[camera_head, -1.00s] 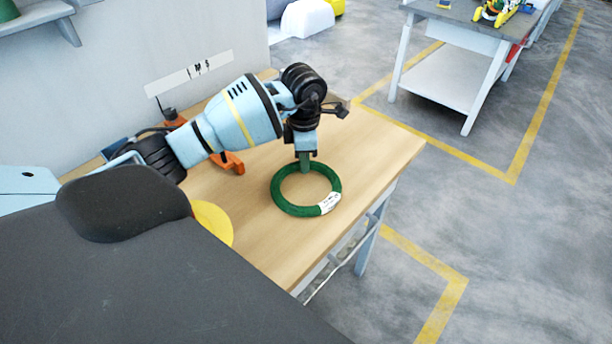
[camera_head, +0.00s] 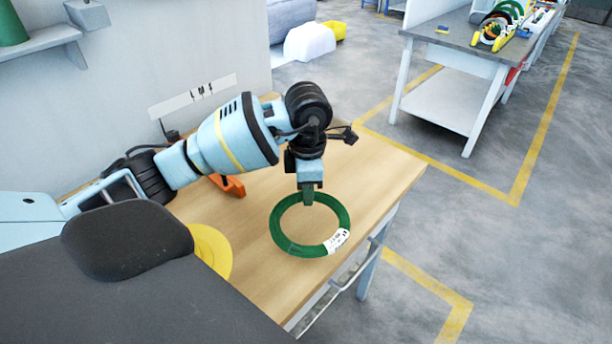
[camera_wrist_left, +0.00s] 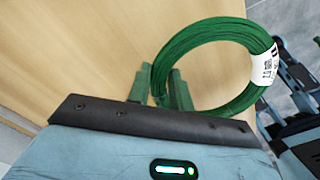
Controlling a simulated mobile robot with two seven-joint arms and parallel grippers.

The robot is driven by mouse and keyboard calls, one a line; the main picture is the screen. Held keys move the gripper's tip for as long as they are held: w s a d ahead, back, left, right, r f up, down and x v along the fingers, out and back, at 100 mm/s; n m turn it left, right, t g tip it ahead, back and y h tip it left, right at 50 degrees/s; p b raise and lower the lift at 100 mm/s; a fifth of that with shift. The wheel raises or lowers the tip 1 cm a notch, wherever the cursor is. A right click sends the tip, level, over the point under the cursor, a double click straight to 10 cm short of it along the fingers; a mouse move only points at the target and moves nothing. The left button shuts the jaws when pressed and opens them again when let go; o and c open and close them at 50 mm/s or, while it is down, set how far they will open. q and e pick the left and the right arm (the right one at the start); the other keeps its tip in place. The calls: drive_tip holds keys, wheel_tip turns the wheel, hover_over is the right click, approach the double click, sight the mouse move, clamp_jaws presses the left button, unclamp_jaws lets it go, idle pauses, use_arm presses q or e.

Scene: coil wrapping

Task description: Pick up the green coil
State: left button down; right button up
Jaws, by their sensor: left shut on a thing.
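The green coil (camera_head: 279,238) is a ring of green wire with a white label on its near right side. In the head view it shows over the right part of the wooden table. My left gripper (camera_head: 307,198) points down and is shut on the far side of the coil's ring. In the left wrist view the coil (camera_wrist_left: 188,42) extends up and right from the green fingers of my left gripper (camera_wrist_left: 165,88). The fingers hide a small part of the ring.
The wooden table (camera_head: 262,273) is clear around the coil. An orange holder (camera_head: 229,185) stands behind my left arm, and a yellow round thing (camera_head: 212,250) lies at the front left. Another table (camera_head: 460,50) with coils stands at the back right.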

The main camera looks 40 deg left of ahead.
use_arm(q)
drive_tip(key=s+d, duration=0.4)
drive_tip(key=s+d+r, duration=0.1)
drive_tip(key=s+d, duration=0.1)
drive_tip(key=s, duration=0.1)
drive_tip(key=shift+d, duration=0.25)
